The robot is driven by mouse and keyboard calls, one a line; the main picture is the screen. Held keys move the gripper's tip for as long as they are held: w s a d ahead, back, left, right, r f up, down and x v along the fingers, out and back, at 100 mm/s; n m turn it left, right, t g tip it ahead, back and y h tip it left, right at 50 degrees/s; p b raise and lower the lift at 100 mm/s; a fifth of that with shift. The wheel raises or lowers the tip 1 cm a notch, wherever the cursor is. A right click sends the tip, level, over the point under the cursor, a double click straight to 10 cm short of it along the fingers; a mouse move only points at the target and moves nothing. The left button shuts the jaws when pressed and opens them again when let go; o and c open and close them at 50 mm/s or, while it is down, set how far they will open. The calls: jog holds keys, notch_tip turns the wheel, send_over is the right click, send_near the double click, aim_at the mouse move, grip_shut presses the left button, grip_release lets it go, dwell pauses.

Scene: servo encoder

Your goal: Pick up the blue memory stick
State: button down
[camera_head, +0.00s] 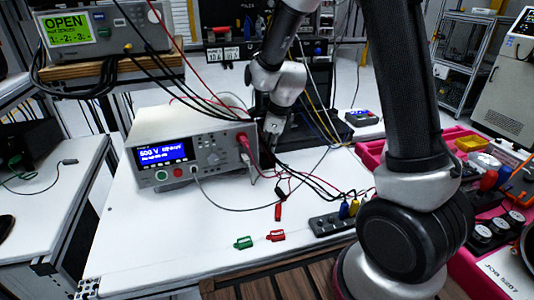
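I cannot make out a blue memory stick for certain. A green stick-like piece (243,242) and a red one (276,236) lie on the white table near its front edge. A small blue piece (354,207) stands beside a yellow one at the black terminal strip (325,225); it is too small to identify. My gripper (271,150) points down by the right end of the bench meter (190,148), behind and left of these pieces. Its fingers are small and dark against the background, so their opening and anything between them cannot be told.
Red and black cables run from the meter across the table. A red probe clip (278,211) lies near the middle. A pink tray (470,245) with parts stands at right, partly behind my arm. The table's front left is clear.

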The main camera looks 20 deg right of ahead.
dwell(0.3)
notch_tip(320, 180, up, 18)
dwell(0.5)
jog(key=shift+s, duration=0.1)
dwell(0.4)
